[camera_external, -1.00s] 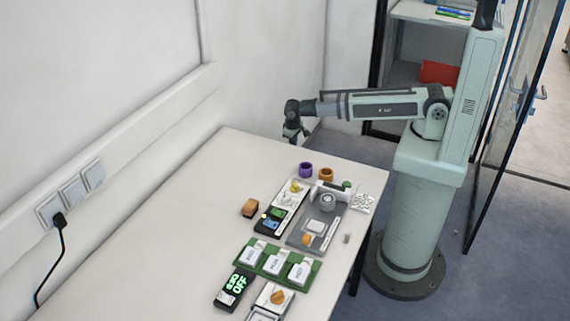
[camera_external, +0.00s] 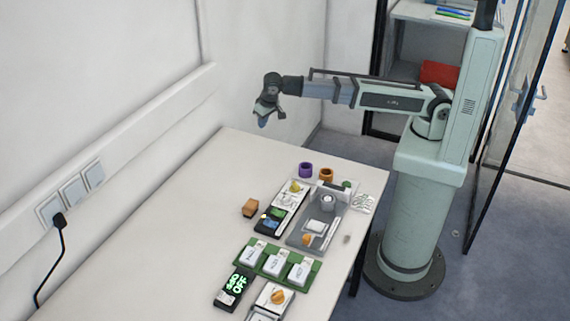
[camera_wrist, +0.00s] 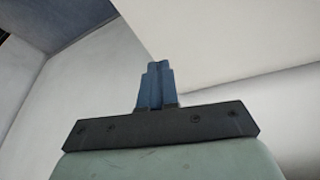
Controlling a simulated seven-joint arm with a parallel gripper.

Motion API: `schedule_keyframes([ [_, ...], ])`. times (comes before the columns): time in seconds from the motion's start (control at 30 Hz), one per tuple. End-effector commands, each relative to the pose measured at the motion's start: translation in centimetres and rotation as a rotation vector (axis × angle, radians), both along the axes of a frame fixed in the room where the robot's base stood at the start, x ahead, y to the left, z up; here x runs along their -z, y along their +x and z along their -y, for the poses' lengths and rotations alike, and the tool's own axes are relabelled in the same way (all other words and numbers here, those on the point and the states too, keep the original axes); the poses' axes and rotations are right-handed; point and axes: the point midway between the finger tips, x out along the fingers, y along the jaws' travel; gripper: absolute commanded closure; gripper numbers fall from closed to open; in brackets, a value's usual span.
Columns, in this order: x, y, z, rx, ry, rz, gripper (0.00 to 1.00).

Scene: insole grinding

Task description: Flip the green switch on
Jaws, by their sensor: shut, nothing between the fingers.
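A black box (camera_external: 261,228) on the table carries a small green part (camera_external: 277,212) and a blue part (camera_external: 270,224); the green part looks like a switch, but its position is too small to tell. A green board (camera_external: 256,266) with three white switch-like blocks lies nearer the camera. A black unit (camera_external: 228,299) in front of it shows glowing green text that includes "OFF". My gripper (camera_external: 263,122) is above the far end of the table, well apart from all of these. In the wrist view its blue fingers (camera_wrist: 158,66) are together and empty.
A white and orange device (camera_external: 275,298) is at the front. The table's left part (camera_external: 165,235) is clear, beside a wall with sockets (camera_external: 72,192).

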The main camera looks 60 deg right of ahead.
Motion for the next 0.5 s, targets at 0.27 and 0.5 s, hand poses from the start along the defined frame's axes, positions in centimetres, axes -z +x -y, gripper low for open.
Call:
schedule_keyframes([
  [0.27, -2.1, -3.2, -9.4, -0.060, 0.027, -0.027, 1.00],
  [0.5, -3.9, -7.2, -16.7, -0.108, 0.042, -0.055, 1.00],
])
